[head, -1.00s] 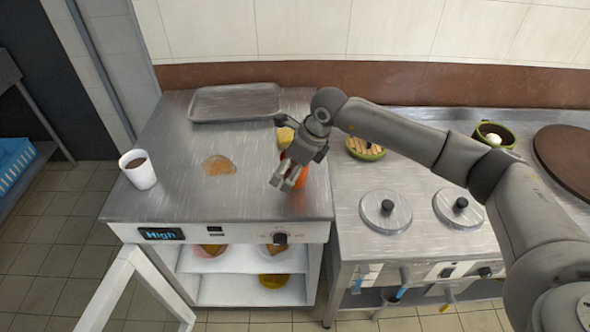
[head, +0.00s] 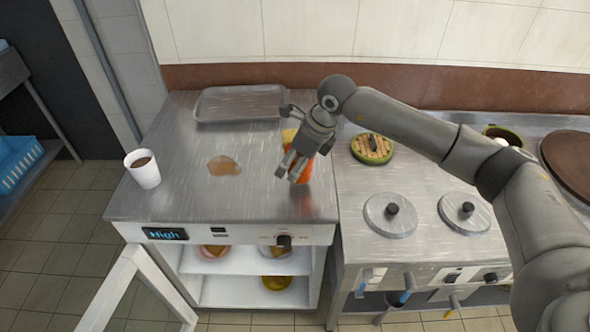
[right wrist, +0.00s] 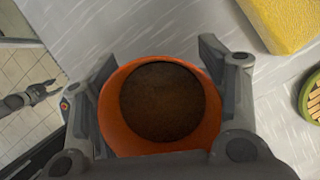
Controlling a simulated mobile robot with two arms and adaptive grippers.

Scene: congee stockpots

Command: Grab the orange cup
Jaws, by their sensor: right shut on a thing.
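The orange cup (head: 305,172) is at the right part of the steel counter top in the head view, partly hidden behind my right gripper (head: 287,174). In the right wrist view, the orange cup (right wrist: 112,125) has a round rim and dark brown contents. The fingers of my right gripper (right wrist: 158,60) are on either side of it, shut on it. I cannot tell whether its base touches the counter. A small dark gripper, apparently my left (right wrist: 43,91), shows over the floor at the left of the wrist view; its jaw state is unclear.
A yellow sponge (right wrist: 280,20) lies near the cup. A green round dish (head: 372,149) is to the right. A white cup (head: 143,170) stands at the counter's left edge, with a brownish spill (head: 224,166) and a grey tray (head: 240,104) on the counter. The open door (head: 140,285) is below.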

